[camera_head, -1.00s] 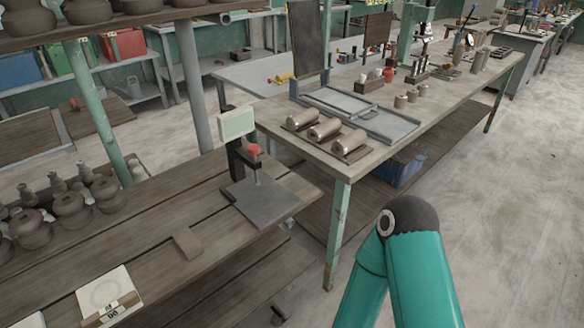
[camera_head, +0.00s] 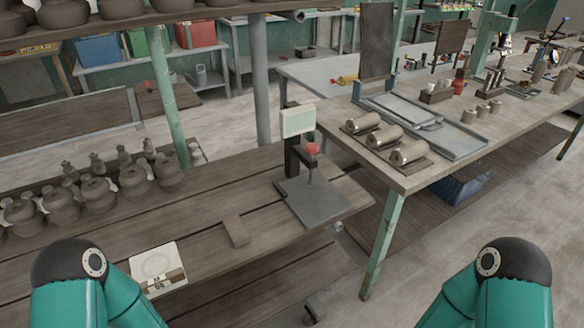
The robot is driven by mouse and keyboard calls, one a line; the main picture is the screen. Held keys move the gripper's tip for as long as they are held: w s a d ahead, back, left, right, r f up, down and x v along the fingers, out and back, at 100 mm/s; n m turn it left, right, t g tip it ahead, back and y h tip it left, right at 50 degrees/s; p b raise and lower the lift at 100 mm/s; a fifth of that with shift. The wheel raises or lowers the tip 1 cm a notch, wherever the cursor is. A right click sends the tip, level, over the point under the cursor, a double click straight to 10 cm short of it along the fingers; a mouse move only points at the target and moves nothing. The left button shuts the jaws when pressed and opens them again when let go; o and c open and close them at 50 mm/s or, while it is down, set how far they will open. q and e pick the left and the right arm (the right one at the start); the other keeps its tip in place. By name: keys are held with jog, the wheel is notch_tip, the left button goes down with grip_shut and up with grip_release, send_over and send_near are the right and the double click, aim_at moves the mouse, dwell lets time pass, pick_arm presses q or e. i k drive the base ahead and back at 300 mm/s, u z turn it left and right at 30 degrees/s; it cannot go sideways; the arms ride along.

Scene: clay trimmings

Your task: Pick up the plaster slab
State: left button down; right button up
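A flat, pale square piece (camera_head: 157,262) lies near the front edge of the brown plank bench. It has a faint round mark on top and a strip with dark markings at its front. A small flat grey-brown slab (camera_head: 236,231) lies to its right, apart from it. I cannot tell for sure which of these is the plaster slab. Only teal links of my two arms show, at the lower left and lower right. Neither gripper is in view, and nothing visible touches either piece.
A stand with a red knob and grey base plate (camera_head: 318,207) is on the plank bench (camera_head: 200,210), right of the small slab. Several brown pots (camera_head: 98,193) stand at left. A worktable (camera_head: 400,170) with metallic rolls stands at right. Bare planks surround both flat pieces.

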aim_at(159, 271)
jog(key=z, duration=0.6)
jog(key=k, duration=1.1)
jog(key=u, duration=0.65)
jog(key=i, duration=1)
jog(key=z, duration=0.1)
